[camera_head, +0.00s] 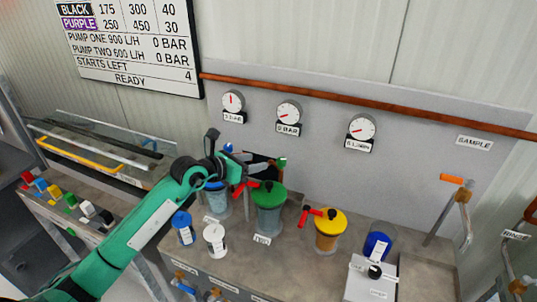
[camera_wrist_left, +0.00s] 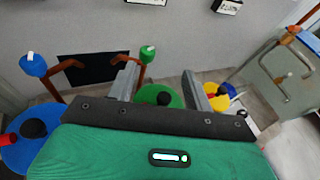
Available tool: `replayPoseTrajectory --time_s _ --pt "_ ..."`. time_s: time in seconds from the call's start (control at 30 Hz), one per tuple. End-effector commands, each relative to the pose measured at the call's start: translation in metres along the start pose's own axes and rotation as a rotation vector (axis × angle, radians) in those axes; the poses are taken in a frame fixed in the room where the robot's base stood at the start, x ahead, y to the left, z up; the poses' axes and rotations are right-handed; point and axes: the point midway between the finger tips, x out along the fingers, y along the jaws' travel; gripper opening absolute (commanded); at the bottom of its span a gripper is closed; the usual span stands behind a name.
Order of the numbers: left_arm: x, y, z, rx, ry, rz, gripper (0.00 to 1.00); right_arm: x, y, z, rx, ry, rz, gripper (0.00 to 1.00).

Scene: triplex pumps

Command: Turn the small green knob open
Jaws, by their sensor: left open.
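The small green knob (camera_head: 282,162) shows behind the large green-lidded vessel (camera_head: 269,195), partly hidden by my gripper and the vessel. In the left wrist view the small green knob (camera_wrist_left: 147,51) tops a copper pipe, just beyond my fingertips and toward the left finger. My left gripper (camera_head: 250,161) is above the bench, left of the knob in the head view. In the left wrist view the left gripper (camera_wrist_left: 158,70) has its two fingers spread, with nothing between them. They look apart from the knob. My right gripper is not in view.
A small blue knob (camera_wrist_left: 33,64) stands on another copper pipe at left. A yellow-lidded vessel (camera_head: 329,222) with a red handle stands to the right. Gauges (camera_head: 289,111) line the back panel. White (camera_head: 215,239) and blue-topped (camera_head: 183,228) containers stand in front.

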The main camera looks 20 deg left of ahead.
Motion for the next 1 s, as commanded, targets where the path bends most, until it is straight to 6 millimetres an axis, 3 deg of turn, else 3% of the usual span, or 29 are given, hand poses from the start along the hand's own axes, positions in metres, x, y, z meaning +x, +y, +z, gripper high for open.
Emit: replayPoseTrajectory --time_s 0.23,0.37,1.0 --pt "0.002 0.004 -0.013 0.077 0.076 0.069 0.52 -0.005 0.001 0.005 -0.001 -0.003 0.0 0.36" --pt "0.012 0.005 -0.013 0.077 0.078 0.07 0.52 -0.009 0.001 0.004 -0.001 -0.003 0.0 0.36" --pt "0.117 0.012 -0.021 0.077 0.077 0.069 0.52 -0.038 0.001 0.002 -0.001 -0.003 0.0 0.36"
